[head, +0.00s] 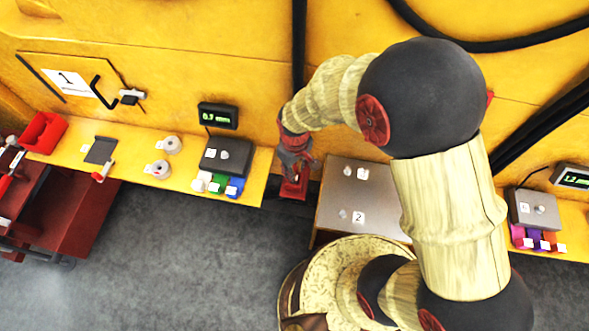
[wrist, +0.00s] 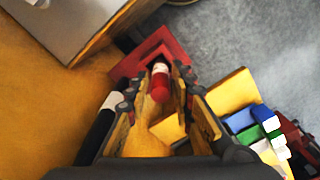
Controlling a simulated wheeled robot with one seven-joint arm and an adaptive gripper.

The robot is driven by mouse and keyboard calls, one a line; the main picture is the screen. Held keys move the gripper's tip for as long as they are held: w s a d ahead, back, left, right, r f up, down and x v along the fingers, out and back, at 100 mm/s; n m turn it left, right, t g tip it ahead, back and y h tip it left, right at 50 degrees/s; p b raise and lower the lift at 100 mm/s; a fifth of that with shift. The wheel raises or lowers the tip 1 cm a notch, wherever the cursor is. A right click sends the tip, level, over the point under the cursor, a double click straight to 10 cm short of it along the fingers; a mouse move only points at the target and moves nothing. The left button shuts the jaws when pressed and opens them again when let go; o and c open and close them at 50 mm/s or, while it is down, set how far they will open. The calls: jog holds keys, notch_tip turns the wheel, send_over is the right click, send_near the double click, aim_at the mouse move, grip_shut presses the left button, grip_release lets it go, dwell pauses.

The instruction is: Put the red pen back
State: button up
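The red pen (wrist: 160,82) has a pale band and shows between the two fingers of my gripper (wrist: 162,75) in the wrist view. Its near end points towards the wrist camera; its far end meets a red square piece (wrist: 150,50) beyond the fingertips. I cannot tell whether the pen stands in that piece or is apart from it. The fingers flank the pen closely, but contact is unclear. In the head view, my gripper (head: 294,172) points down over the red piece (head: 293,187), between the yellow shelf and the grey-topped stand; the pen is not distinct there.
The grey-topped stand (head: 350,190) is close on the right. Another scale (head: 537,208) stands farther right. Grey floor is open in front.

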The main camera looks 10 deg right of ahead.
jog(key=shift+o, duration=1.3)
notch_tip(320, 180, up, 12)
jog(key=shift+f, duration=0.1)
notch_tip(320, 180, up, 7)
jog(key=p, duration=0.5)
jog(key=s+d+r+m+t+b, duration=0.5)
jog(key=s+d+r+b, duration=0.4)
jog(key=s+d, duration=0.3)
jog(key=shift+r+m+t+b, duration=0.35)
jog(key=shift+r+m, duration=0.1)
jog(key=shift+m, duration=0.45)
